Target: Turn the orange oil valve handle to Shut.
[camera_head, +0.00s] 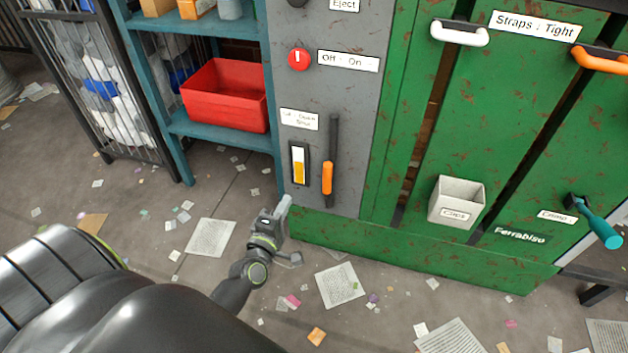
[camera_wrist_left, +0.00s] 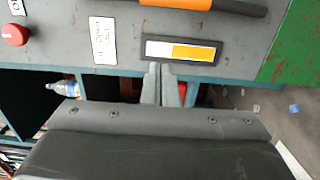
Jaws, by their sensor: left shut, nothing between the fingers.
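The orange valve handle (camera_head: 327,177) is on the grey panel, the orange grip at the lower end of a dark bar that stands upright. A white label (camera_head: 299,119), too small to read surely, sits up and left of it. In the left wrist view the orange grip (camera_wrist_left: 175,3) is at the top edge, partly cut off. My left gripper (camera_head: 283,204) is shut and empty, below and left of the handle and apart from it. Its fingers (camera_wrist_left: 166,84) also show in the left wrist view, below the gauge. My right gripper is not in view.
A yellow-and-white gauge (camera_head: 299,167) is left of the handle. A red knob (camera_head: 298,59) is above. A teal shelf (camera_head: 215,133) with a red bin (camera_head: 226,95) stands left. A green press (camera_head: 400,235) with a grey cup (camera_head: 456,201) is right. Papers litter the floor.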

